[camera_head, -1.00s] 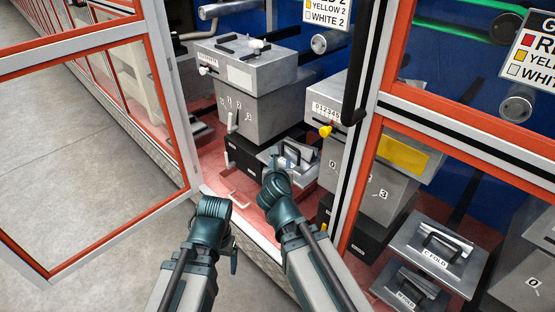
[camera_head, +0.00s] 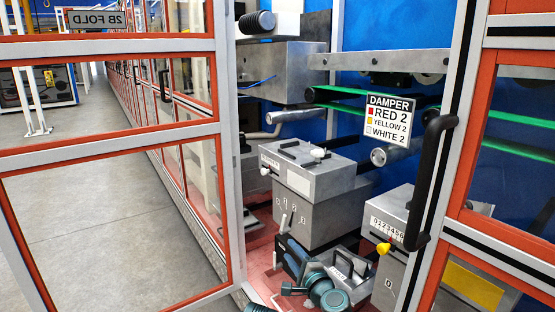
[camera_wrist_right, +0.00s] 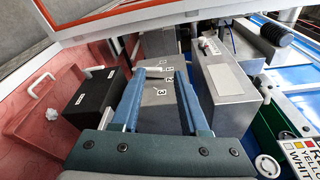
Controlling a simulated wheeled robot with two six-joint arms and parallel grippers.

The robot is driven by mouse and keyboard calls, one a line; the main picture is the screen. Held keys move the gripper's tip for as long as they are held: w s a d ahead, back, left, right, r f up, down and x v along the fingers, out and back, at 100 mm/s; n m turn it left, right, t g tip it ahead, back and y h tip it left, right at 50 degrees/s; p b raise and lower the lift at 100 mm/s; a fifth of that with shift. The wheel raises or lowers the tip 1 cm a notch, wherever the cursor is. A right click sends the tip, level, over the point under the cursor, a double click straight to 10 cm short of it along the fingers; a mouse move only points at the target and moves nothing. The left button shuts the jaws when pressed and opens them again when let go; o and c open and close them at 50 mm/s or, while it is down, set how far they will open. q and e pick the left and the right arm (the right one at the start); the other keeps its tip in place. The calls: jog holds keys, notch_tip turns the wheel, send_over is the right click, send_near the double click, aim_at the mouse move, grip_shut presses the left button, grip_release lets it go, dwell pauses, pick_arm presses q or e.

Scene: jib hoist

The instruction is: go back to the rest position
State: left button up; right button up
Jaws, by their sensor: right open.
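My right gripper (camera_head: 288,248) is low in the middle of the head view, inside the open cabinet bay. Its two blue fingers stand apart with nothing between them. In the right wrist view the open fingers (camera_wrist_right: 162,75) point toward a grey box (camera_wrist_right: 155,105) with numbered tags. This box (camera_head: 298,212) also shows in the head view, just beyond the fingers; I cannot tell whether they touch it. Only a small teal piece of my left arm shows at the bottom edge of the head view, and its gripper is out of view.
An orange-framed glass door (camera_head: 222,170) stands open on the left. A frame post with a black handle (camera_head: 428,180) is on the right. A yellow knob (camera_head: 383,248) sticks out nearby. A black box (camera_wrist_right: 92,97) is beside the fingers. Clear floor (camera_head: 110,215) lies left.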

jog(key=s+f+n+g, duration=0.4)
jog(key=f+n+g, duration=0.1)
jog(key=f+n, duration=0.15)
jog(key=s+f+n+g, duration=0.4)
jog(key=f+n, duration=0.2)
jog(key=f, duration=0.1)
jog(key=s+d+f+n+g+h, duration=0.4)
jog(key=s+d+f+g+h, duration=0.25)
jog(key=s+d, duration=0.4)
jog(key=s+a+n+h, duration=0.2)
jog(key=s+a+n, duration=0.25)
jog(key=a, duration=0.45)
notch_tip(320, 180, up, 27)
jog(key=p, duration=2.7)
jog(key=shift+s+m, duration=0.3)
jog(key=shift+f+g+y, duration=0.1)
jog(key=shift+g+y, duration=0.15)
jog(key=shift+a, duration=0.3)
